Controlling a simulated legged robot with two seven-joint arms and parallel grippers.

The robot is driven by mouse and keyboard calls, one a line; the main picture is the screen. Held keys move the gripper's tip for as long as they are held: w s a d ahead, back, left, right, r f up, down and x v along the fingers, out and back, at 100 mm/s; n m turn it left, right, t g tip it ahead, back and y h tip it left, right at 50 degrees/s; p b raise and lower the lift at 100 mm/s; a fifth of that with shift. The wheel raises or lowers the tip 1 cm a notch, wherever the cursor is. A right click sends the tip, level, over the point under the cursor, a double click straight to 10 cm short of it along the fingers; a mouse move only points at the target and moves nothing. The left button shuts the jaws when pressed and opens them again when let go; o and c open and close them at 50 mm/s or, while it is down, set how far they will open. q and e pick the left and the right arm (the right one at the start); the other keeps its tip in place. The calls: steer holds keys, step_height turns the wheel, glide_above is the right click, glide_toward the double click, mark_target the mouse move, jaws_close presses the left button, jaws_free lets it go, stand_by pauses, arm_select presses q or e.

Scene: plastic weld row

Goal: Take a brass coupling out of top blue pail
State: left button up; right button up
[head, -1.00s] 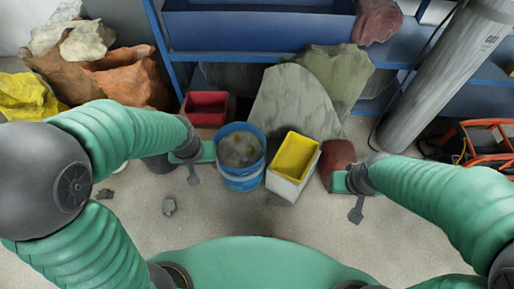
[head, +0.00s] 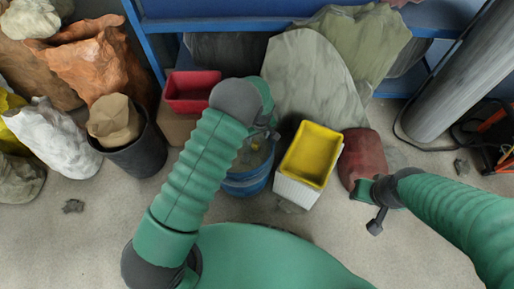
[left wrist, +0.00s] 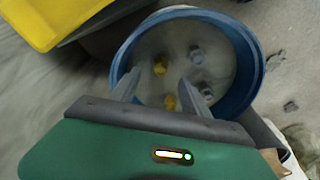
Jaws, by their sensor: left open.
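The blue pail (head: 248,184) stands on the floor near the middle of the head view, partly hidden by my left arm. Its lower rim line suggests one pail set in another. In the left wrist view the pail (left wrist: 252,82) shows a pale inside with two brass couplings (left wrist: 160,66) (left wrist: 170,102) and grey metal pieces (left wrist: 196,54) (left wrist: 206,92). My left gripper (head: 268,133) is above the pail; in the left wrist view its fingers (left wrist: 157,88) are apart, pointing into the opening, with nothing between them. My right gripper (head: 374,212) hangs by the dark red sack; its jaw gap is unclear.
A white bin with a yellow tray (head: 312,155) stands right of the pail, close to it. A red bin (head: 192,91) is behind left, and a dark bucket (head: 137,155) farther left. A dark red sack (head: 361,155) and stone slabs (head: 308,80) stand nearby.

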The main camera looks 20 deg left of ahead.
mark_target(256, 143)
arm_select(q)
steer(key=f, duration=0.1)
steer(key=a+f, duration=0.1)
steer(key=f, duration=0.1)
steer(key=shift+w+f+b, duration=0.1)
steer(key=shift+w+b, duration=0.05)
steer(key=shift+b, duration=0.2)
steer(key=shift+f, duration=0.3)
steer(key=f+b, duration=0.3)
steer(key=f, duration=0.1)
steer(key=shift+w+f, duration=0.1)
steer(key=shift+w, duration=0.15)
steer(key=shift+w+f, duration=0.1)
steer(key=shift+f, duration=0.2)
steer(key=shift+a+r, duration=0.1)
steer(key=shift+r, duration=0.05)
steer(key=shift+c, duration=0.9)
jaws_close()
arm_select(e)
steer(key=x, duration=0.2)
steer(key=s+x, duration=0.1)
steer(key=x, duration=0.1)
steer(key=shift+a+f, duration=0.2)
